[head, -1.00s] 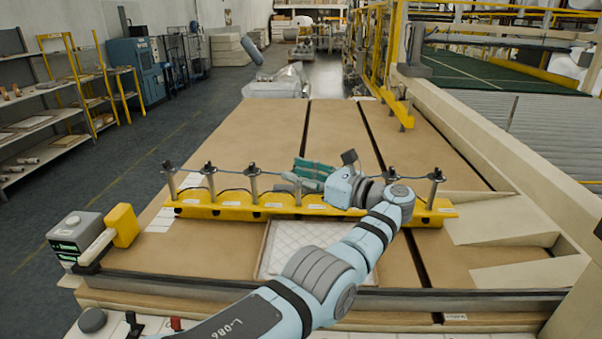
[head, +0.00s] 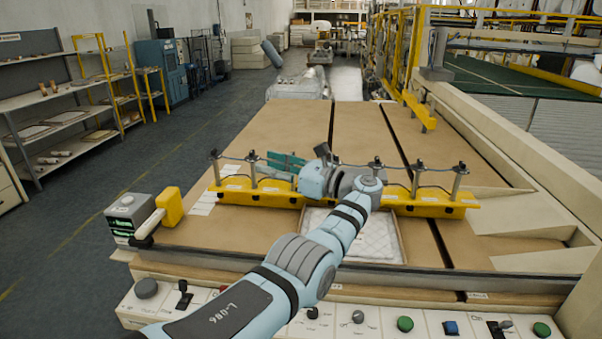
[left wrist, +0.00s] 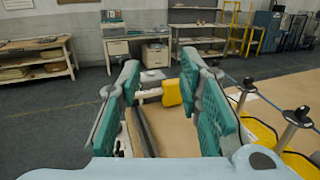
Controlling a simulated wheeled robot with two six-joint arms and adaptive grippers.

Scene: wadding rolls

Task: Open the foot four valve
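A yellow bar (head: 285,197) lies across the brown table and carries several upright grey posts with dark knobs, joined by a thin cable. Posts show at the left (head: 252,172) and right (head: 416,180); my arm hides the middle ones. The labels are too small to read, so I cannot tell which is foot four. My left gripper (head: 283,163) is above the bar, its teal fingers pointing left. In the left wrist view the gripper (left wrist: 165,95) is open, with nothing held between its pads. Two knobbed posts (left wrist: 294,118) stand right of the fingers there. My right gripper is not in view.
A yellow block on a pale arm (head: 168,207) and a grey box with green displays (head: 130,215) stand at the table's left front. A white quilted pad (head: 375,238) lies before the bar. A control panel (head: 375,322) with buttons runs along the front. Shelves stand left.

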